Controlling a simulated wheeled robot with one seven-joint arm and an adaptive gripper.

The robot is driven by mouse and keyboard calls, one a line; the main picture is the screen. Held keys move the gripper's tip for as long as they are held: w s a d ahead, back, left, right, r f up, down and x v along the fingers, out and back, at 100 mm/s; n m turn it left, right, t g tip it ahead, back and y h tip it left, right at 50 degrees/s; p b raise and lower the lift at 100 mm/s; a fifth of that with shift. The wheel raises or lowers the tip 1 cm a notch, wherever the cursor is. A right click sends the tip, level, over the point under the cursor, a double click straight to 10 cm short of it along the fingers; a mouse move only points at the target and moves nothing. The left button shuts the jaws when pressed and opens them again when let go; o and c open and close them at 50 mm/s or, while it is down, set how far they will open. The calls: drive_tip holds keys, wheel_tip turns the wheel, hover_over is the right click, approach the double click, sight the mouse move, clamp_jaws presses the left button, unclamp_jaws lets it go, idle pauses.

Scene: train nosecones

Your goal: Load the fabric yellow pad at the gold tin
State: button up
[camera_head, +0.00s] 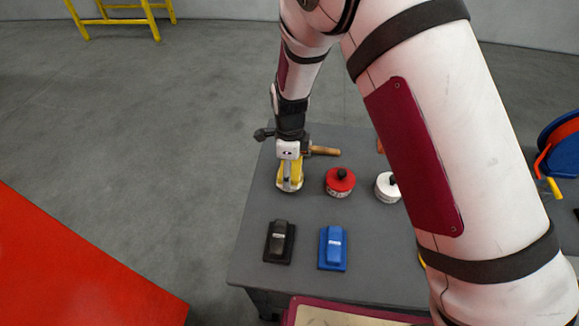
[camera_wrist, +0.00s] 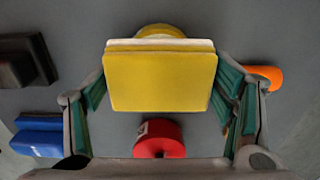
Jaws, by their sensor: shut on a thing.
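My gripper (camera_head: 290,172) is shut on the yellow pad (camera_wrist: 160,83), low over the table's far left part. In the wrist view the pad is a flat yellow block with a pale layer along its upper edge. The teal-lined fingers of my gripper (camera_wrist: 160,92) stand on both sides of it. A round yellow thing, apparently the gold tin (camera_wrist: 160,31), shows partly behind the pad. Most of it is hidden. I cannot tell whether the pad touches it. In the head view my gripper and the pad cover much of this spot.
A black block (camera_head: 279,242) and a blue block (camera_head: 333,248) lie nearer. A wooden handle (camera_head: 325,150) lies behind. My arm hides the table's right side.

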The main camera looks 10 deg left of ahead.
drive_tip(key=shift+f, duration=0.1)
idle(0.5)
drive_tip(key=shift+r+p, duration=1.15)
drive_tip(key=shift+r, duration=2.4)
